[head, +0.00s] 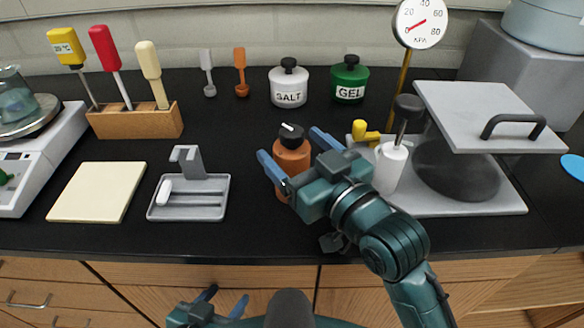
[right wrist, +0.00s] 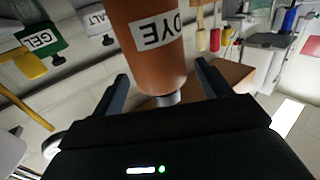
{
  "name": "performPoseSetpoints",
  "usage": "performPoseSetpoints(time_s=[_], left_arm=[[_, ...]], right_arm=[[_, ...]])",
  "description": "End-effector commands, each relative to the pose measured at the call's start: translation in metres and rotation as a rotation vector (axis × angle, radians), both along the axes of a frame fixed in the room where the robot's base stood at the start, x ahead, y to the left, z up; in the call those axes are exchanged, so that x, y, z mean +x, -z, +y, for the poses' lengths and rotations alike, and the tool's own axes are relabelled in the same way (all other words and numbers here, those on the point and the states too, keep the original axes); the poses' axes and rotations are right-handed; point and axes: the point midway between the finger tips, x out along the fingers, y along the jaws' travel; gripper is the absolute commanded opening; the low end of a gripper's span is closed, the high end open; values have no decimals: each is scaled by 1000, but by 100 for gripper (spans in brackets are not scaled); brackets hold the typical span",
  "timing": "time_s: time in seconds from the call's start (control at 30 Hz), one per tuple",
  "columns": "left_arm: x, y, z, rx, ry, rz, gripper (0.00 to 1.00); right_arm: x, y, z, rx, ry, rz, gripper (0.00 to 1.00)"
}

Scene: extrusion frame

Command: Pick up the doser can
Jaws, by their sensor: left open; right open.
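An orange can (head: 292,158) with a dark top and a white mark stands on the black bench. In the right wrist view the orange can (right wrist: 158,72) carries a label reading DYE, seen upside down. My right gripper (head: 290,145) is open, with one finger on each side of this can. The right wrist view also shows the can between the open fingers (right wrist: 161,70); contact cannot be told. Two similar cans, a white SALT can (head: 289,88) and a green GEL can (head: 350,80), stand behind it. My left gripper (head: 227,294) is open and empty below the bench front.
A grey tray (head: 188,211) and a cream pad (head: 97,192) lie to the left. A white bottle (head: 389,170), a yellow handle (head: 364,132) and a grey press (head: 490,115) stand close on the right. A wooden tool block (head: 135,122) is at back left.

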Motion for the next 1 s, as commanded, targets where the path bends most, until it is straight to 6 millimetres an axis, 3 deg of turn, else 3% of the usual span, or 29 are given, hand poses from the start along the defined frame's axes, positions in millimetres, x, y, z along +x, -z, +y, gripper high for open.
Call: performPoseSetpoints(time_s=[0.2, 0.47, 1.0], left_arm=[[0, 0, 2, 13, 1, 3, 53], [-1, 2, 2, 15, 0, 7, 53], [0, 1, 2, 10, -2, 4, 53]], right_arm=[[22, -1, 17, 1, 0, -2, 77], [24, 0, 18, 1, 0, -1, 77], [24, 0, 18, 1, 0, -1, 34]])
